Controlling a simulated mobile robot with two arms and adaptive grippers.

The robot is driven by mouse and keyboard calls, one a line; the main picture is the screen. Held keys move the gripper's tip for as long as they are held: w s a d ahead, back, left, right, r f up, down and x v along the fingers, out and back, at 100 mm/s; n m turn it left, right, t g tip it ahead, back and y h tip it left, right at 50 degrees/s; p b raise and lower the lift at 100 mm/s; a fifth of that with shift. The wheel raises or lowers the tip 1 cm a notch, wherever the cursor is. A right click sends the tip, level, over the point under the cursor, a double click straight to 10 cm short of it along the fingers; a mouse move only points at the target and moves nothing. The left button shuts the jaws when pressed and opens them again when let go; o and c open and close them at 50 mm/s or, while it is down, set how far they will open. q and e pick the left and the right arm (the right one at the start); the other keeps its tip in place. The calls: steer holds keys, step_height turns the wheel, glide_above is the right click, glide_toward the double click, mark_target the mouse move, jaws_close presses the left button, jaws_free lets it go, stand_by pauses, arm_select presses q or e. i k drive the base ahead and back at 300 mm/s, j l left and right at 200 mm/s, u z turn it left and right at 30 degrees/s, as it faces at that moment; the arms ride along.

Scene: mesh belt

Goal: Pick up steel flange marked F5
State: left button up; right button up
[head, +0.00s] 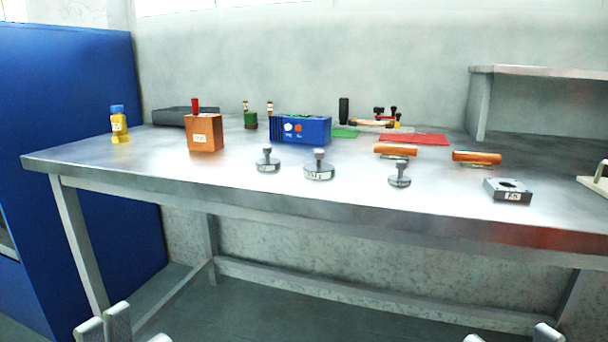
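A square grey steel block with a round hole (508,186) lies flat near the front right of the steel table. Its white front label starts with F; the second character is blurred, and it looks like the flange. My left gripper (136,334) shows only its fingertips at the bottom left edge, apart and empty. My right gripper (512,338) shows only its fingertips at the bottom edge, apart and empty, below the table's front edge in the picture. Neither gripper touches anything on the table.
Orange-handled tools (477,157) lie behind the block. A beige item with a handle (597,182) stands right of it. A blue box (302,129) and brown block (205,134) stand farther left.

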mark_target(507, 189)
steer(key=i+l, duration=0.15)
steer(key=l, duration=0.25)
steer(key=i+l, duration=0.1)
steer(key=l, duration=0.3)
steer(key=i+l, duration=0.15)
steer(key=l, duration=0.2)
